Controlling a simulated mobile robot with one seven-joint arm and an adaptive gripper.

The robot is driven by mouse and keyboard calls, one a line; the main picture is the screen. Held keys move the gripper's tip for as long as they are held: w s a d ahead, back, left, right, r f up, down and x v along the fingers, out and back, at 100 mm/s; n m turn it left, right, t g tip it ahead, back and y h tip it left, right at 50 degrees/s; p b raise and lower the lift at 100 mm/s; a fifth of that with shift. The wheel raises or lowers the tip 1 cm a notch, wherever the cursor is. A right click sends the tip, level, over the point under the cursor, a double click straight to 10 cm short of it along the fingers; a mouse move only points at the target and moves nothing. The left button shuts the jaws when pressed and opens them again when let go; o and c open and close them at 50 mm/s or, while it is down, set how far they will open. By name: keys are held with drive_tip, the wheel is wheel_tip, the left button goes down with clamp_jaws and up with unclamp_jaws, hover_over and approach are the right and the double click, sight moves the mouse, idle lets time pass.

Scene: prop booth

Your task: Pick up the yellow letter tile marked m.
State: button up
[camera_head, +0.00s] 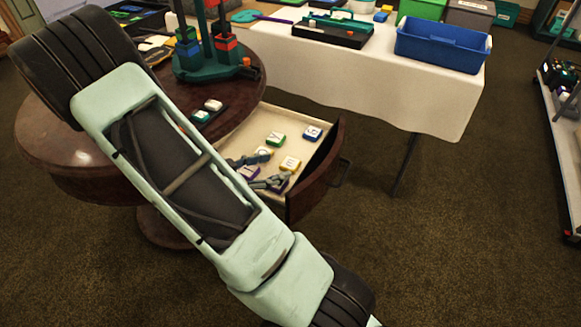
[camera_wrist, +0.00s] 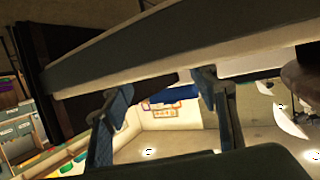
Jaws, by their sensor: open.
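An open drawer (camera_head: 325,154) under the round table holds several letter tiles. A yellow-edged tile with a white top (camera_head: 290,164) lies toward its front; its mark looks like an m, but is small. My gripper (camera_head: 276,169) is in or just above the drawer. Its two grey fingers are apart, with nothing held, and their tips point toward this tile from the left. Another yellow-edged tile (camera_head: 263,152) lies behind the upper finger, partly covered; I cannot read it surely. In the wrist view both fingers show, spread apart, with no tile clearly visible between them.
A green-edged tile (camera_head: 276,139) and a blue-edged tile (camera_head: 312,133) lie farther back. A purple-edged tile (camera_head: 250,171) is near the fingers. The round table (camera_head: 60,150) is left; a white-clothed table (camera_head: 350,85) with a blue bin (camera_head: 443,44) stands behind.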

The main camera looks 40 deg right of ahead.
sight(289, 164)
drive_tip(key=b+x, duration=0.2)
drive_tip(key=x, duration=0.2)
drive_tip(key=shift+s+d+f, duration=0.1)
drive_tip(key=shift+d+f, duration=0.05)
drive_tip(key=shift+f, duration=0.05)
drive_tip(key=shift+d+b, duration=0.3)
drive_tip(key=shift+d, duration=0.1)
drive_tip(key=c, duration=0.8)
